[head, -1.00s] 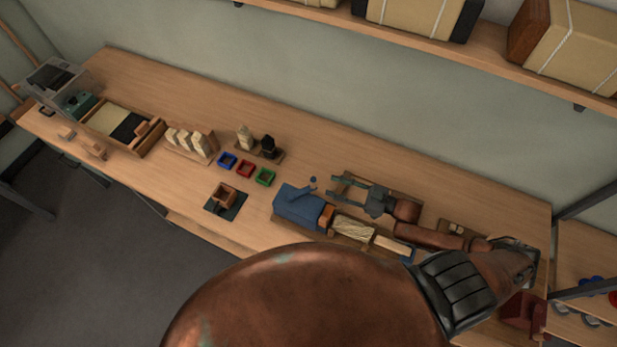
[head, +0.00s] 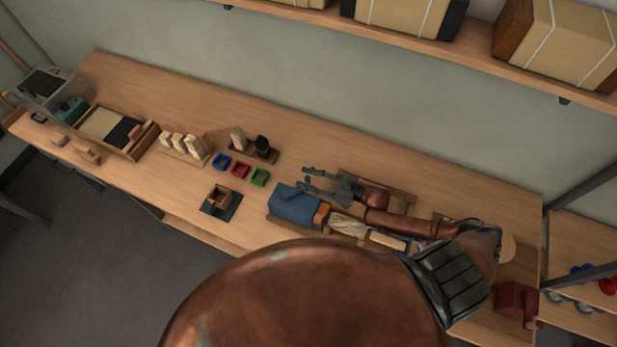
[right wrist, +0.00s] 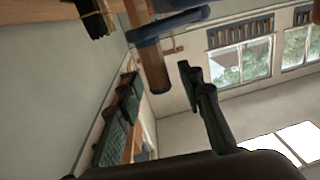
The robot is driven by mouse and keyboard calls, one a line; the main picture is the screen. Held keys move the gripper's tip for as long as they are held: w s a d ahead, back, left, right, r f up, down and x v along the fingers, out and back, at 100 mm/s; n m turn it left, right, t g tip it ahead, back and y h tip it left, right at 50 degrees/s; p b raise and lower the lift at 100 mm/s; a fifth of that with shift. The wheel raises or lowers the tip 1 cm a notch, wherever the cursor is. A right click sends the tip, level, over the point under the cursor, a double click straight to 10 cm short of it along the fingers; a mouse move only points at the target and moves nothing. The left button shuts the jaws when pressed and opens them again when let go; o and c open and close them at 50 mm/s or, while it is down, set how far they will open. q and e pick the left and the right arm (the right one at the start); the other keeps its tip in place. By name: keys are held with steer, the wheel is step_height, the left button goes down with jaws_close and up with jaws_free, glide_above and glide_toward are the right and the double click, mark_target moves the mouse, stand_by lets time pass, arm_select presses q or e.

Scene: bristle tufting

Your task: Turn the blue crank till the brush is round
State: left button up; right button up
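The blue crank's housing (head: 295,203) sits on the bench, right of centre in the head view. In the right wrist view the blue crank arm (right wrist: 170,24) carries a brown grip (right wrist: 150,65). The brush, a pale bristle bundle (head: 349,225), lies against the housing's right side; I cannot tell how round it is. My right gripper (head: 310,178) is open above the housing's back edge, its fingers apart. In the right wrist view the gripper (right wrist: 165,100) has the grip's end near the gap between its fingers; contact is unclear. My left gripper is not in view.
Red (head: 241,171), green and blue small trays stand left of the housing. A wooden cup on a dark mat (head: 222,207) is nearer the front edge. A stand with a pale and a dark brush (head: 262,146) is behind. Bench space at the back is clear.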

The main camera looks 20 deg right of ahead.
steer(key=shift+c, duration=0.5)
jaws_close()
steer(key=shift+d, duration=0.15)
